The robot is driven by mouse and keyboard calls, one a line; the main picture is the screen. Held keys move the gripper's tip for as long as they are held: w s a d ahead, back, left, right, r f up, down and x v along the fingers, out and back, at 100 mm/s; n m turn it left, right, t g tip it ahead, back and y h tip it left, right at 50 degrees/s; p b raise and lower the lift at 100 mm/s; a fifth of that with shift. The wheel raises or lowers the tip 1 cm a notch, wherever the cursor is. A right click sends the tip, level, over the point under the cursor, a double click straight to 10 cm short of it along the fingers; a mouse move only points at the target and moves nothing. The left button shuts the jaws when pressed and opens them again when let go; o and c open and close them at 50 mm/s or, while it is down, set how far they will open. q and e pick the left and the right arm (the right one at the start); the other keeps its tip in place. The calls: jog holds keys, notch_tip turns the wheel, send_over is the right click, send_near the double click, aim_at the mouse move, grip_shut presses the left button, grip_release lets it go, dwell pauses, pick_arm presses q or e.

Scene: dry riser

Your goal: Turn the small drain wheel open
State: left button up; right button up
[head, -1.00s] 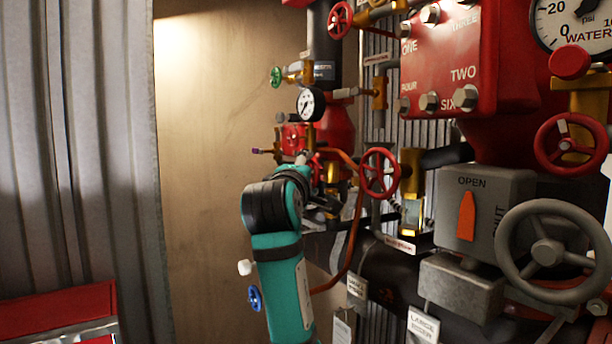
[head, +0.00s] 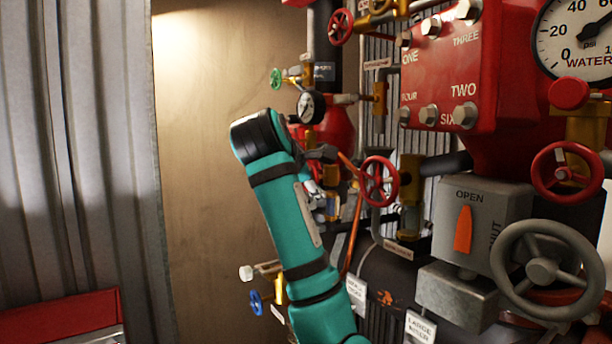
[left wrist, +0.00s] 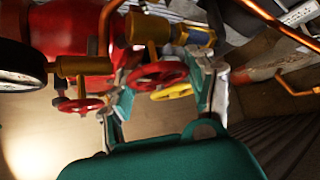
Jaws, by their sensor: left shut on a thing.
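My left gripper (head: 318,192) is at the pipework in the middle of the head view, partly hidden behind my own wrist. In the left wrist view its two fingers (left wrist: 164,82) stand on either side of a small red wheel (left wrist: 158,74) and are shut on it. A yellow wheel (left wrist: 172,92) shows close beside the red one. The exact finger contact is hard to make out. I cannot read a label that names the drain wheel. My right gripper is not in view.
A red handwheel (head: 379,181) stands just right of my left gripper. A gauge (head: 310,107) and a green wheel (head: 276,78) are above it. A blue wheel (head: 255,302) is below left. The grey valve box (head: 485,215) and large grey wheel (head: 545,268) fill the right.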

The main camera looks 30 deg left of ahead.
pick_arm(q)
jog(key=n+g+h, duration=0.2)
jog(key=h, duration=0.1)
jog(key=shift+d+p, duration=0.15)
jog(key=shift+p, duration=0.25)
jog(key=n+g+h+p, duration=0.1)
jog(key=h, duration=0.1)
jog(key=shift+r+n+h, duration=0.1)
jog(key=shift+n+h, duration=0.2)
jog(key=shift+n, duration=0.1)
jog(key=n+g+h+p, duration=0.1)
jog(key=h, duration=0.1)
jog(key=shift+h, duration=0.3)
jog(key=n+g+h+p, duration=0.1)
jog(key=n+h, duration=0.1)
jog(key=h, duration=0.1)
jog(key=shift+g+p, duration=0.3)
jog(key=shift+p, duration=0.1)
jog(key=n+h+p, duration=0.1)
jog(key=n+h, duration=0.2)
jog(key=h, duration=0.1)
jog(key=shift+g+p, duration=0.3)
jog(key=shift+n+h, duration=1.2)
jog(key=shift+h, duration=0.5)
jog(key=shift+s, duration=0.1)
jog(key=o, duration=1.2)
